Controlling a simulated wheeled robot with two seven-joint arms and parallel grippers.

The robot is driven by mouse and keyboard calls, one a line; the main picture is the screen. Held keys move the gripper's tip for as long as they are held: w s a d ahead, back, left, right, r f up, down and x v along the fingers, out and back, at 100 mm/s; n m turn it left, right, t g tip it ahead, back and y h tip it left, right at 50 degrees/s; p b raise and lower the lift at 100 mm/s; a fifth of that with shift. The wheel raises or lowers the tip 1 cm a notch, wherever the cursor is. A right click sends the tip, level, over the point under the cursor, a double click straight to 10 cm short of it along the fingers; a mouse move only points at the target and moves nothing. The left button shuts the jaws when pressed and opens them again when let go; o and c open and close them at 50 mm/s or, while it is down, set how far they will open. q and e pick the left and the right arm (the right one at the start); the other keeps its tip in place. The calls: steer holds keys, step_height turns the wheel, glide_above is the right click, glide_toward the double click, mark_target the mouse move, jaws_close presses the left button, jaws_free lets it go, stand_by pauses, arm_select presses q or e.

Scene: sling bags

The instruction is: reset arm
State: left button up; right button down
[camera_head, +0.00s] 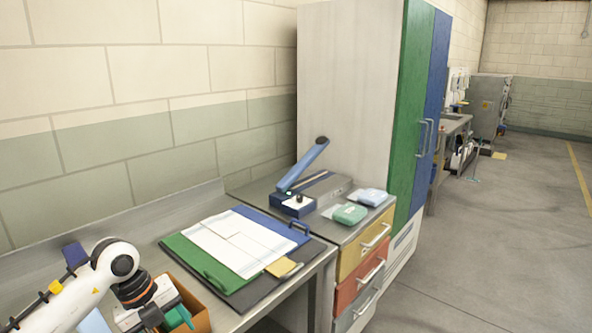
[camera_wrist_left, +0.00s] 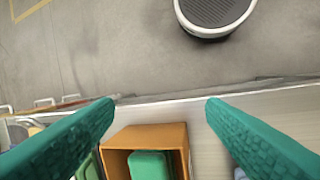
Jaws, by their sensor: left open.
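My left arm (camera_head: 88,281) comes in from the lower left in the head view, white with a dark wrist, over the near end of the metal table. In the left wrist view my left gripper (camera_wrist_left: 160,104) shows two teal textured fingers spread wide apart with nothing between them. An orange-brown box (camera_wrist_left: 148,136) is on the table below them, with a green item (camera_wrist_left: 152,164) inside. In the head view the wrist partly covers this box (camera_head: 196,311). My right gripper is not in view.
A mat with green and blue folders and white papers (camera_head: 235,240) lies on the table (camera_head: 130,221). Beyond it, a blue stapler-like device (camera_head: 300,185) and green pack (camera_head: 349,213) sit on a drawer cabinet. A tall locker (camera_head: 350,90) stands behind. The floor (camera_head: 500,240) at right is open.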

arm_select(q)
steer(key=s+d+m+h, duration=0.2)
steer(key=d+h, duration=0.2)
steer(key=d, duration=0.6)
steer(key=s+d+r+n+t+h, duration=0.2)
steer(key=d+r+n+t+h, duration=0.2)
steer(key=d+r+t+h, duration=0.55)
steer(key=w+a+f+n+t+y, duration=0.1)
steer(key=a+f+n+t+y, duration=0.1)
steer(key=a+n+t+y, duration=1.3)
steer(key=s+a+f+n+g+y, duration=0.1)
steer(key=s+f+n+g+y, duration=0.15)
steer(key=f+n+g, duration=0.3)
steer(key=s+a+f+n+g+y, duration=0.1)
steer(key=s+f+n+g, duration=0.3)
steer(key=f+g, duration=0.25)
steer(key=s+d+f+g+h, duration=0.1)
steer(key=s+f+g, duration=0.4)
steer(key=s, duration=0.4)
steer(key=s+d+f+g+h, duration=0.1)
steer(key=s+f+g, duration=0.45)
steer(key=s, duration=0.35)
step_height(320, 180, down, 28)
steer(key=s, duration=0.2)
steer(key=s+a+f+g, duration=0.1)
steer(key=s+a+f, duration=0.2)
steer(key=s+f, duration=1.1)
steer(key=shift+s+f+m+g, duration=0.35)
steer(key=shift+s+f+g, duration=0.05)
steer(key=shift+s, duration=0.5)
